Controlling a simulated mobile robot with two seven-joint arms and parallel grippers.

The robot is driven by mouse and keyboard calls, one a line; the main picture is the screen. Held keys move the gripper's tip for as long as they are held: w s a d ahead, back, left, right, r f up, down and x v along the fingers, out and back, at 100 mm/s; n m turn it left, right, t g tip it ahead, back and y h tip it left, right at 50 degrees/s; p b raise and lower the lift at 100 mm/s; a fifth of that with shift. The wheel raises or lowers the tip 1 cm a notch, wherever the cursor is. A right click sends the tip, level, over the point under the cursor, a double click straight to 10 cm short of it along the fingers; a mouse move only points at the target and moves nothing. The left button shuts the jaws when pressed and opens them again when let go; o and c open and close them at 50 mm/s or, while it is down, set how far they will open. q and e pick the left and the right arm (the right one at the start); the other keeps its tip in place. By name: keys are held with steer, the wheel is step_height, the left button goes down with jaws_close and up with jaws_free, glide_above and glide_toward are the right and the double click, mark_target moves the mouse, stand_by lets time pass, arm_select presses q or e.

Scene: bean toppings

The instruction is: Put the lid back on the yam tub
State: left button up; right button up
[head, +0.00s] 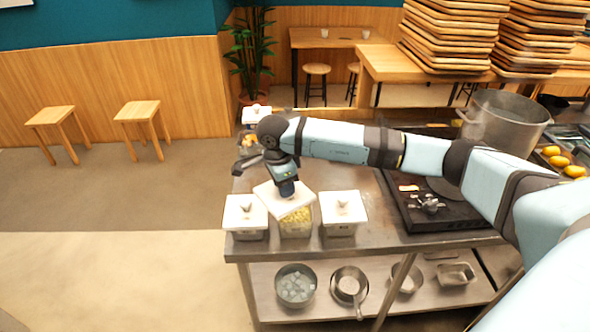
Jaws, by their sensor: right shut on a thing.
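My right gripper (287,192) points down and is shut on a white square lid (267,196). The lid is turned at an angle to the counter edge. It is over a clear tub (296,232) of yellow pieces, which I take for the yam tub, and hides the back of its top. I cannot tell if the lid touches the rim. My left gripper is not in view.
Lidded tubs stand close on the left (245,217) and right (345,212) of the yellow tub, on the steel counter (385,238). Another white-lidded tub (256,114) is at the back. A large pot (505,122) stands at the right. Pans sit on the lower shelf.

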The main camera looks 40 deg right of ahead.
mark_target(295, 197)
steer(key=m, duration=0.1)
steer(key=d+m, duration=0.1)
steer(key=m, duration=0.1)
steer(key=d+m+p, duration=0.1)
steer(key=shift+s+d+r+g, duration=0.1)
steer(key=shift+d+r+g, duration=0.05)
steer(key=shift+r+g, duration=0.15)
steer(key=m, duration=0.1)
steer(key=d+m, duration=0.1)
steer(key=shift+f+m, duration=0.2)
steer(key=shift+m, duration=0.2)
step_height(295, 197, down, 6)
steer(key=b, duration=0.3)
steer(key=shift+f, duration=0.1)
steer(key=shift+f+b, duration=0.5)
steer(key=shift+b, duration=0.5)
stand_by(1.3)
steer(key=o, duration=1.6)
steer(key=shift+o, duration=0.2)
